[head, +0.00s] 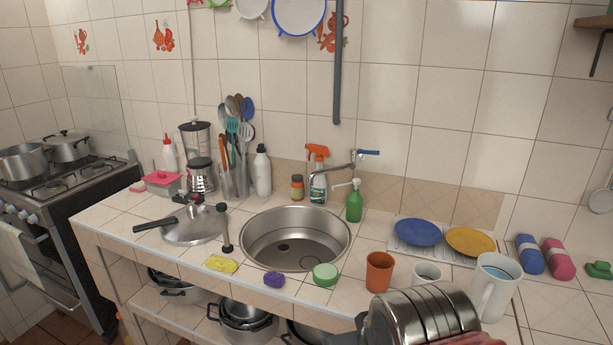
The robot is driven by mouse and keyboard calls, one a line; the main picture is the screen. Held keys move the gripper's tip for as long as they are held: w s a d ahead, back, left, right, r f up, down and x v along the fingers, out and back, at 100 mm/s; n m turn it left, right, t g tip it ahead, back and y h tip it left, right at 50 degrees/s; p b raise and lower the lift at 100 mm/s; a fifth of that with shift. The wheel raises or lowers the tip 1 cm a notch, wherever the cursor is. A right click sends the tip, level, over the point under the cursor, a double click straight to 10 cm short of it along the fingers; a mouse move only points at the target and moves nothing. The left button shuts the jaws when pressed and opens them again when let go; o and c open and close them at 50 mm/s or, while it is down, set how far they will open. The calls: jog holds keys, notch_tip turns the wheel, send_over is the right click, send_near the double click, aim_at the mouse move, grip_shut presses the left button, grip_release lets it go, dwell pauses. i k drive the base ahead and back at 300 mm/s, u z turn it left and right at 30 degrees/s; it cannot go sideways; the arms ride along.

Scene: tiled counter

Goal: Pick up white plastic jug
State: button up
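The white plastic jug (501,292) stands upright on the right part of the tiled counter in the head view. I cannot make out gripper fingers anywhere in this view, and nothing is seen holding the jug.
A white cup (427,276) and a terracotta cup (379,272) stand left of the jug. Behind are a blue plate (417,232) and a yellow plate (470,241). Blue (529,254) and pink (558,258) rolled items lie to the right. A round sink (295,240) is at centre.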

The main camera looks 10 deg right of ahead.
aim_at(496, 278)
jog(key=z, duration=0.35)
jog(key=i, duration=0.5)
jog(key=u, duration=0.15)
